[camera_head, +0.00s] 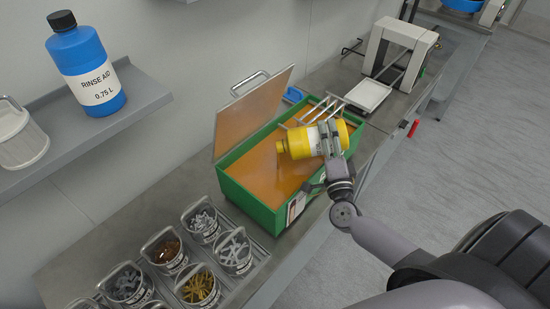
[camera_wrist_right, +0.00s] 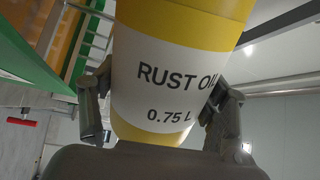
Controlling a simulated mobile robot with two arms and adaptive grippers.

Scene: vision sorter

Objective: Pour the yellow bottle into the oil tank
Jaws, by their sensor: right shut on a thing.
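The yellow bottle (camera_head: 300,142) is tilted onto its side above the green oil tank (camera_head: 254,208), its neck toward the left. A thin dark streak shows below its mouth; I cannot tell for sure that it is liquid. The tank's lid (camera_head: 250,115) stands open and brown-orange fluid fills the inside. My right gripper (camera_head: 330,140) is shut around the bottle's body. In the right wrist view the bottle's label (camera_wrist_right: 170,92) reads RUST OIL 0.75 L, between the two fingers (camera_wrist_right: 158,112). My left gripper is not in view.
A blue rinse aid bottle (camera_head: 85,62) and a white container (camera_head: 20,138) stand on the wall shelf. Several baskets of small parts (camera_head: 200,288) sit left of the tank. A metal rack (camera_head: 322,110) lies at the tank's right end, with a white device (camera_head: 405,38) beyond.

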